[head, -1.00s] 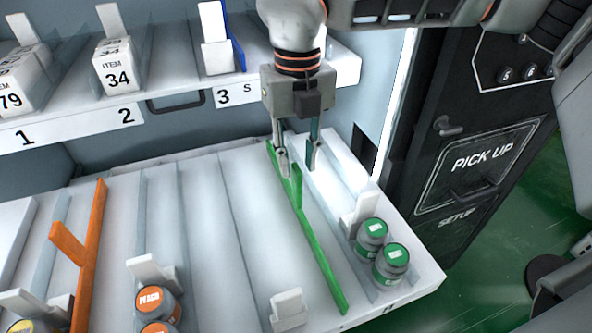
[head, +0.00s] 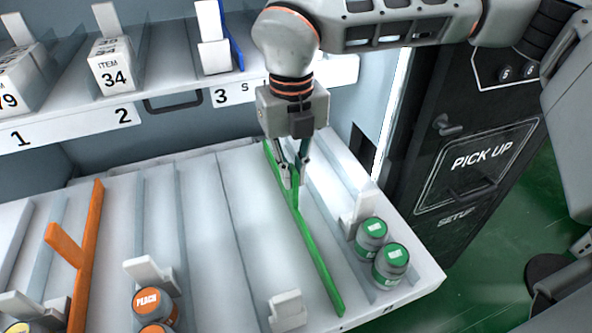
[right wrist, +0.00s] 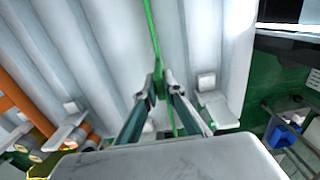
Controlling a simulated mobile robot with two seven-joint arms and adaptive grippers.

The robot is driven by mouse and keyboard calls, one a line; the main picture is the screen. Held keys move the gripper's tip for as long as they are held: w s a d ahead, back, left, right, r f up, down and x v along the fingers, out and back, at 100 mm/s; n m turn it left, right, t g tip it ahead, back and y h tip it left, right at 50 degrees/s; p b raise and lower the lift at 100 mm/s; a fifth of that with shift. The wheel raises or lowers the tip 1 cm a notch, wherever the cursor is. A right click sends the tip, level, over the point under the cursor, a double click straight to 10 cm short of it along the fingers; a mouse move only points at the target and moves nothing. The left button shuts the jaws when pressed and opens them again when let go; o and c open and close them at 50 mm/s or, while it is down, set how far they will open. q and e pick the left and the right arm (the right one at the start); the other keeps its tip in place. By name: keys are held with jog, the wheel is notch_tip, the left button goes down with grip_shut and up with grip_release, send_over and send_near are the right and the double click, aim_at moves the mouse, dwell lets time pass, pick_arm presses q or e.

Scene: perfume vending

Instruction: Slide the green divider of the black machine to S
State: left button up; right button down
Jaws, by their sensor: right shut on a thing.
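The green divider (head: 319,258) is a long thin rail on the lower white shelf (head: 205,215), running from back to front, with an upright tab near its rear half. My right gripper (head: 292,180) comes down from above and is shut on that tab. In the right wrist view the two fingers (right wrist: 160,85) close around the tab of the green divider (right wrist: 152,35). The divider stands left of two green-lidded jars (head: 390,262). The letter S (head: 247,86) shows on the upper shelf's front edge beside the number 3. My left gripper is not in view.
An orange divider (head: 88,255) and orange-lidded peach jars (head: 150,303) are at the left of the lower shelf. A white pusher (head: 287,308) stands left of the green divider's front end. The upper shelf (head: 70,130) holds item boxes. A black pick-up cabinet (head: 470,165) is at the right.

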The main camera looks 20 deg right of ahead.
jog(key=a, duration=0.4)
jog(key=shift+s+a, duration=0.1)
jog(key=shift+a, duration=0.05)
jog(key=c, duration=2.1)
grip_release()
jog(key=shift+a, duration=0.1)
jog(key=shift+c, duration=0.2)
notch_tip(320, 180, up, 12)
